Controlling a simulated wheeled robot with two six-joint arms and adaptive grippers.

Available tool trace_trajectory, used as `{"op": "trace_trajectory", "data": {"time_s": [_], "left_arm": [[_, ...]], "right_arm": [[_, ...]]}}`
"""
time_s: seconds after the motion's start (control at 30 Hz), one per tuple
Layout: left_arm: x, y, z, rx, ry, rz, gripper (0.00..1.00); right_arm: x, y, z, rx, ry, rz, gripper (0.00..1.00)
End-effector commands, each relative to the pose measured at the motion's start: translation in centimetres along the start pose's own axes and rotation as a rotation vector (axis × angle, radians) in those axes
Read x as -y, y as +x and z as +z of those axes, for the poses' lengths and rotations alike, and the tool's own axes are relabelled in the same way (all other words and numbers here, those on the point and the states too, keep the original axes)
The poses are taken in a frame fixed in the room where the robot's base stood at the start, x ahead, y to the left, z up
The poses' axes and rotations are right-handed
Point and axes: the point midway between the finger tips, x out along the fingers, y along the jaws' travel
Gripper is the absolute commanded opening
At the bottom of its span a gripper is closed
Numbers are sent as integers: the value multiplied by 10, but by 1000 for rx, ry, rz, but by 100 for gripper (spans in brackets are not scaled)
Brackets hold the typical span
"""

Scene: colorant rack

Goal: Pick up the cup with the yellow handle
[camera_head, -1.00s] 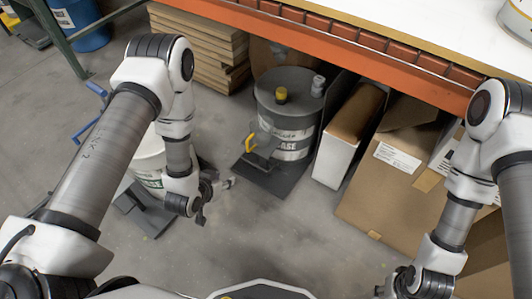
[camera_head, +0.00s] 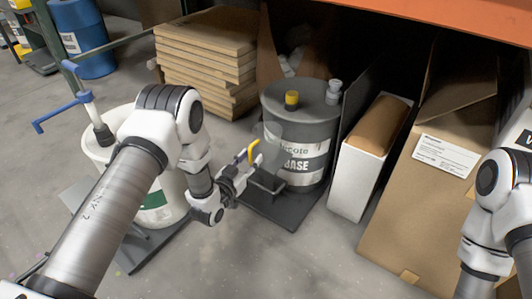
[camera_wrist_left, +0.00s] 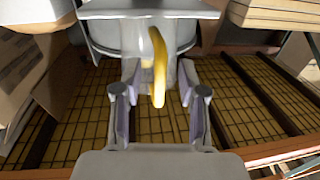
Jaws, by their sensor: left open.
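The cup (camera_head: 268,138) is clear or pale grey, with a curved yellow handle (camera_head: 253,150). It is in front of the dark grey drum (camera_head: 305,120), above the drum's low black base. My left gripper (camera_head: 249,168) is open, close beside the handle. In the left wrist view the yellow handle (camera_wrist_left: 159,62) hangs upright between the spread fingers of the left gripper (camera_wrist_left: 160,88), with room on both sides. The cup's body behind the handle is hard to make out there. My right arm shows at the right edge of the head view, its gripper out of the picture.
A white bucket (camera_head: 150,180) with a blue-handled tool stands behind my left arm. Stacked boards (camera_head: 205,60) are at the back. A white box (camera_head: 352,180) and a large cardboard box (camera_head: 420,200) stand right of the drum. An orange shelf beam (camera_head: 450,15) hangs above. Front floor is clear.

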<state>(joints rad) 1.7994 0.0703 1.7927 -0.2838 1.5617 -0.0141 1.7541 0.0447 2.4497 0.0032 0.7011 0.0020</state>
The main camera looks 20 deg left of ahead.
Motion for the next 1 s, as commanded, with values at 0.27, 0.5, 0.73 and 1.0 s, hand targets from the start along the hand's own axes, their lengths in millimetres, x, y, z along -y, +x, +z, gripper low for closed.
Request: {"op": "trace_trajectory", "data": {"time_s": [0.27, 0.5, 0.73, 1.0], "left_arm": [[0, 6, -1, 2, 0, -1, 38], [0, 6, -1, 2, -1, -1, 0], [0, 6, -1, 1, -1, -1, 0], [0, 6, -22, 1, -1, -1, 0]], "right_arm": [[0, 2, -1, -2, 1, 0, 40], [0, 2, -1, -1, 1, 0, 40], [0, 2, 0, -1, 1, 0, 40], [0, -15, 0, 1, -2, 0, 40]]}}
